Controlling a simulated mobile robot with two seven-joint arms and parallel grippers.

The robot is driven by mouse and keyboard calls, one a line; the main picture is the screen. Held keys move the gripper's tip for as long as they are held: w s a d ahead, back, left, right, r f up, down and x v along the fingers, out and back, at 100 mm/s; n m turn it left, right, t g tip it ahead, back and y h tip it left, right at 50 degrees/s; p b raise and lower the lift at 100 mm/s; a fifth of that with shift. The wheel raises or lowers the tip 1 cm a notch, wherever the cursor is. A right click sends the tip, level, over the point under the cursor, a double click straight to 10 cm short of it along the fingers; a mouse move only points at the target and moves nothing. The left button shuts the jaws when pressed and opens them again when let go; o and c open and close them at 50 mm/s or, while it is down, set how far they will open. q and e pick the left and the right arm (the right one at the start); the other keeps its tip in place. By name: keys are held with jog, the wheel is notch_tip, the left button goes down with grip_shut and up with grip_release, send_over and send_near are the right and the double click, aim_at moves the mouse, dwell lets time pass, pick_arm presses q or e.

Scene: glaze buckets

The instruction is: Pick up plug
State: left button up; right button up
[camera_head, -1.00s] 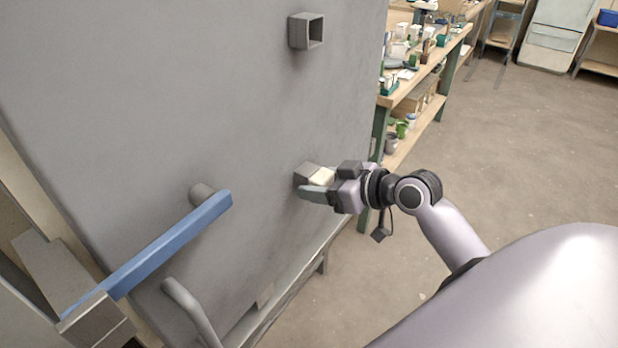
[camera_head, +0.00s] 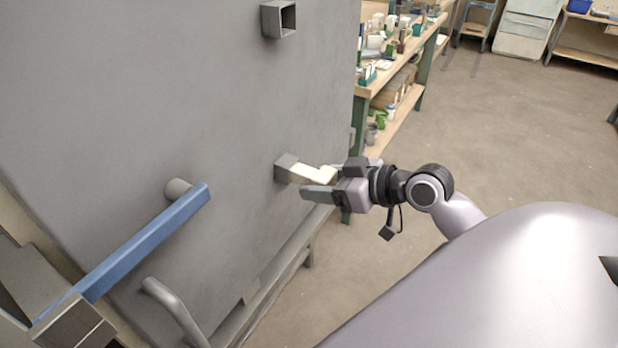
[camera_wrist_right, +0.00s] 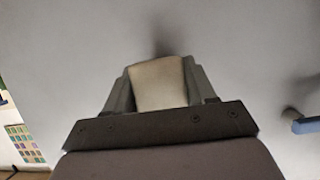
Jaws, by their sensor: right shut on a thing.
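The plug is a cream block (camera_head: 307,172) in the head view. Its left end is at a square grey socket (camera_head: 284,166) on the large grey panel; whether its tip is still inside I cannot tell. My right gripper (camera_head: 322,184) is shut on the plug's outer end, coming from the right. In the right wrist view the plug (camera_wrist_right: 158,83) sits between the two grey fingers, in front of the panel. My left gripper is not in view.
A second square socket (camera_head: 279,18), open, is higher on the panel (camera_head: 150,90). A blue lever (camera_head: 140,245) and a curved grey handle (camera_head: 172,308) stick out at lower left. A cluttered workbench (camera_head: 390,80) stands behind. Floor at right is clear.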

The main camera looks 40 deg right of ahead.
jog(key=s+d+b, duration=0.2)
jog(key=s+d, duration=0.3)
jog(key=s, duration=0.7)
jog(key=shift+s, duration=0.1)
jog(key=s+d, duration=0.3)
jog(key=s, duration=0.5)
jog(key=shift+d, duration=0.15)
dwell(1.1)
